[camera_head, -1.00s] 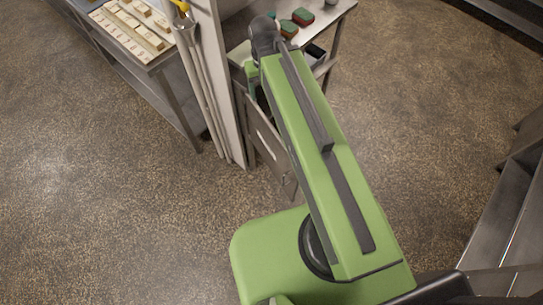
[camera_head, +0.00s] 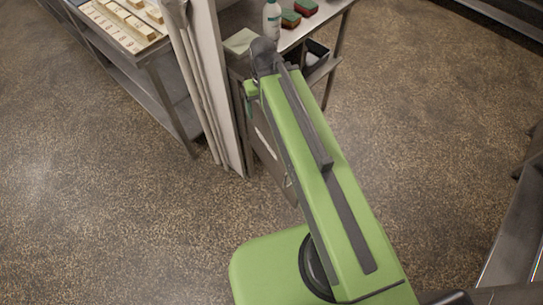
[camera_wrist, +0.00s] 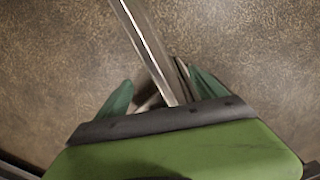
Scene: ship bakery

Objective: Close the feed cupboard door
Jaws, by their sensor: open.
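A grey metal panel (camera_head: 268,150), which looks like the feed cupboard door, stands on edge below the steel table, left of my arm. It is partly hidden by my arm, and I cannot tell how far open it is. My gripper (camera_wrist: 160,90) is open in the wrist view, its two dark green fingers apart. A thin metal edge (camera_wrist: 148,45) runs between the fingers, seen from above. I cannot tell whether a finger touches it.
A steel table (camera_head: 235,18) holds a white bottle (camera_head: 271,20) and red-and-green blocks (camera_head: 291,19). A pale upright post (camera_head: 222,90) stands left of the panel. A bench (camera_head: 150,55) with a tray is at upper left.

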